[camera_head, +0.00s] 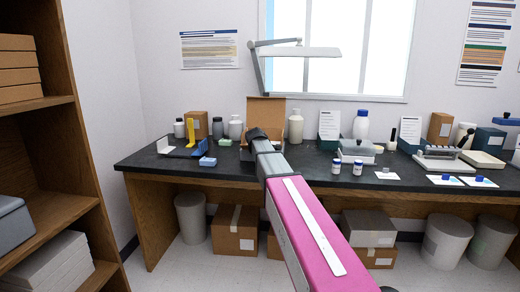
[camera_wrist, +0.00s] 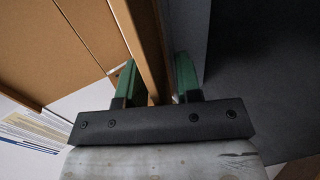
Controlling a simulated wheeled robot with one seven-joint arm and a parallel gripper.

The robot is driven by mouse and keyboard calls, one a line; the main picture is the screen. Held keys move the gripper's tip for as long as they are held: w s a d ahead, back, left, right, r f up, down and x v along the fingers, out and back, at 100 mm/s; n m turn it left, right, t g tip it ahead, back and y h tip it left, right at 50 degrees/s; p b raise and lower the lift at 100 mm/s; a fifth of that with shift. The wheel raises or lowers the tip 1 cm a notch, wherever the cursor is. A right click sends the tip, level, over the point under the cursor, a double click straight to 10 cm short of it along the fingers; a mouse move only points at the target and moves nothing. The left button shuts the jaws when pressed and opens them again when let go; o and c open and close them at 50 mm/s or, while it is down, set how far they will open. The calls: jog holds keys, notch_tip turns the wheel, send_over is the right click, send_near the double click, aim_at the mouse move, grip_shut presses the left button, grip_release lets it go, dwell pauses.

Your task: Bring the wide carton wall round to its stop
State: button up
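An open brown carton stands on the dark bench in the head view, with its wide wall (camera_head: 266,110) upright at the back. My arm reaches across the bench and hides most of the carton's front. My gripper (camera_head: 255,136) is at the carton, its fingers hidden there. In the wrist view the two green fingers of my gripper (camera_wrist: 157,82) stand apart, on either side of a brown carton wall edge (camera_wrist: 150,50). A narrow dark gap shows by the right finger; I see no clear grip on the wall.
On the bench (camera_head: 140,160), a yellow-and-blue stand (camera_head: 190,138) and blue block (camera_head: 208,162) are left of the carton. White bottles (camera_head: 295,125) stand behind, and small vials (camera_head: 337,166) sit right. A lamp (camera_head: 298,51) hangs above. A wooden shelf (camera_head: 60,103) borders the left.

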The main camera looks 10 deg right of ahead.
grip_shut()
jog(key=shift+w+r+g, duration=0.1)
jog(key=shift+g, duration=0.2)
jog(key=shift+w+d+r+g+y, duration=0.1)
jog(key=shift+w+r+g+y, duration=0.25)
jog(key=shift+g, duration=0.35)
jog(key=g, duration=0.1)
jog(key=w+g+y, duration=0.1)
jog(key=g, duration=0.1)
jog(key=shift+w+d+r, duration=0.1)
jog(key=shift+d+r, duration=0.1)
jog(key=shift+r, duration=0.15)
jog(key=g, duration=0.2)
jog(key=w+g+y, duration=0.1)
jog(key=shift+d+r+g, duration=0.1)
jog(key=shift+d+g, duration=0.1)
jog(key=shift+g, duration=0.2)
jog(key=shift+w+g+y, duration=0.1)
jog(key=shift+g+y, duration=0.15)
jog(key=shift+g, duration=0.45)
